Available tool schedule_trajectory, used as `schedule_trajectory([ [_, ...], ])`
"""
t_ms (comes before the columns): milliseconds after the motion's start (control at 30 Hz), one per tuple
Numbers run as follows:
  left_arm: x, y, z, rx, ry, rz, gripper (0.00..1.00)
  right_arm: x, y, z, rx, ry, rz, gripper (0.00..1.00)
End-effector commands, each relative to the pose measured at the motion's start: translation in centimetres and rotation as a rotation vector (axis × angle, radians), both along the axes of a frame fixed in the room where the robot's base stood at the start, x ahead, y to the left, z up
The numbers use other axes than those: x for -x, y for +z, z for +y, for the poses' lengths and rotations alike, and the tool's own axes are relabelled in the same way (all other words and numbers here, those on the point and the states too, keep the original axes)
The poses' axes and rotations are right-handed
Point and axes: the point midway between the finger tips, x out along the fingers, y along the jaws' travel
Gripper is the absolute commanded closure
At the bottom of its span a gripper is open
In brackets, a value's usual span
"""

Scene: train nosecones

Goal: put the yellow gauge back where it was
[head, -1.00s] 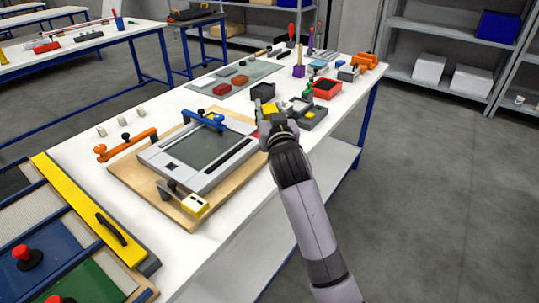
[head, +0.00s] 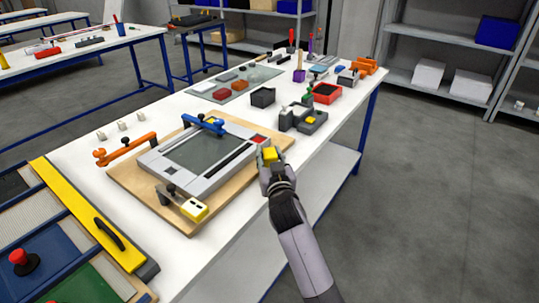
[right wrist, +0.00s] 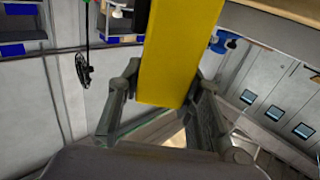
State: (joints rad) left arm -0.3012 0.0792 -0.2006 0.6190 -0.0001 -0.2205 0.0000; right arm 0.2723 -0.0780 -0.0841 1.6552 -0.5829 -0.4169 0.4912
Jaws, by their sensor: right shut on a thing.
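The yellow gauge (head: 270,154) is a plain yellow block held in my right gripper (head: 269,163), by the right edge of the wooden board. In the right wrist view the gauge (right wrist: 178,50) stands up between the two fingers (right wrist: 165,112), which are shut on it. The gripper hides its lower end in the head view. My left gripper is not in view.
A grey framed fixture (head: 205,158) with orange and blue clamps sits on the wooden board (head: 128,192). Behind are a grey holder (head: 313,124) with a yellow patch, a black bin (head: 263,97) and a red tray (head: 327,93). White tabletop is bare between board and holder.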

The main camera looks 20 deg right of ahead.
Motion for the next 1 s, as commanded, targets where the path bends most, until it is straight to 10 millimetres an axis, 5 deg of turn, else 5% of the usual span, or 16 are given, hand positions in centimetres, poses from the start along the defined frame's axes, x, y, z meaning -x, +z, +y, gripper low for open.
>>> schedule_trajectory([
  [133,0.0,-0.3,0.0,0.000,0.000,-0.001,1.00,0.0,-0.2,0.0,0.000,0.000,-0.002,1.00],
  [167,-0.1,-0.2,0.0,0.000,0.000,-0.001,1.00,0.0,-0.2,0.0,0.000,0.000,0.000,0.66],
  [433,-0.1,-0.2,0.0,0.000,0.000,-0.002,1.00,0.0,-0.2,0.0,0.000,0.000,0.000,0.48],
  [800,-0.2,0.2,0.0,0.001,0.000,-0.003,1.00,0.0,0.3,0.0,0.001,0.000,-0.001,0.47],
  [1000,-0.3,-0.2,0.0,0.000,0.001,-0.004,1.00,2.7,-0.1,0.3,0.000,0.000,0.001,0.47],
])
